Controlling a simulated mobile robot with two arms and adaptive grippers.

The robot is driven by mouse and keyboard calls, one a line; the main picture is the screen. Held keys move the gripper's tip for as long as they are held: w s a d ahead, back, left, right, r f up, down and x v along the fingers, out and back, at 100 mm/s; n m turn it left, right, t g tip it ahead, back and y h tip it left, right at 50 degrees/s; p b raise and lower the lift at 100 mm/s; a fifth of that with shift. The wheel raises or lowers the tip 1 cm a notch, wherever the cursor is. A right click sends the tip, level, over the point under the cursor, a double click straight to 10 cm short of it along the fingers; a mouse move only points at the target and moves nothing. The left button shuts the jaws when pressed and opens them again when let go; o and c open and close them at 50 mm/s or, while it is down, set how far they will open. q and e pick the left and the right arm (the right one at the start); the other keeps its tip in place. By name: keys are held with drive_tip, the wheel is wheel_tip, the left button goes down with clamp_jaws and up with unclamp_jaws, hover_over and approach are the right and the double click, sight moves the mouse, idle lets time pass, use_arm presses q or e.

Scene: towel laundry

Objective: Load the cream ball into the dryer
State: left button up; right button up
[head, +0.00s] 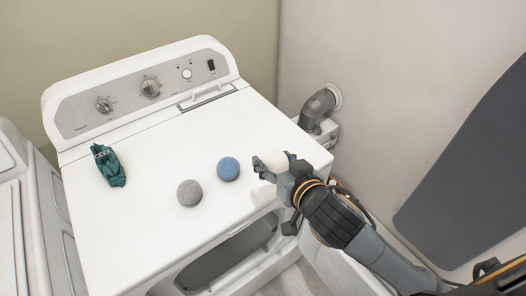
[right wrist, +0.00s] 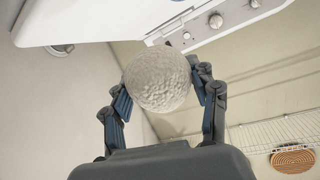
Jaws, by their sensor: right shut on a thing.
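The cream ball (head: 275,161) is in my right gripper (head: 276,168), above the right part of the dryer top in the head view. In the right wrist view the same cream ball (right wrist: 158,79) sits between the two fingers of the right gripper (right wrist: 165,95), which are shut on it. The white dryer (head: 130,225) stands in front of me with its control panel at the back. Its front opening (head: 228,255) shows below the top edge, dark inside, partly hidden by the top. My left gripper is not in view.
A grey ball (head: 189,193), a blue ball (head: 228,169) and a crumpled teal cloth (head: 109,166) lie on the dryer top. A vent pipe (head: 317,108) is on the wall at the right. A dark grey board (head: 470,175) is farther right. Another white appliance (head: 22,215) stands at the left.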

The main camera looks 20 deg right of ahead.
drive_tip(key=w+f+p, duration=0.1)
drive_tip(key=w+f, duration=0.2)
drive_tip(key=w, duration=0.1)
drive_tip(key=w+d+f, duration=0.1)
drive_tip(key=w+f, duration=0.2)
drive_tip(key=w, duration=0.1)
drive_tip(key=w+d+f+p, duration=0.1)
drive_tip(key=w+f, duration=0.2)
drive_tip(key=w, duration=0.2)
drive_tip(key=shift+d+p, duration=0.15)
drive_tip(key=shift+p, duration=0.15)
drive_tip(key=shift+w+d+f, duration=0.1)
drive_tip(key=shift+w+f, duration=0.05)
drive_tip(key=shift+f, duration=0.45)
drive_tip(key=shift+w+f, duration=0.15)
drive_tip(key=shift+f, duration=0.45)
drive_tip(key=shift+f+p, duration=0.3)
drive_tip(key=shift+f, duration=0.25)
drive_tip(key=shift+f, duration=0.2)
drive_tip(key=o, duration=1.1)
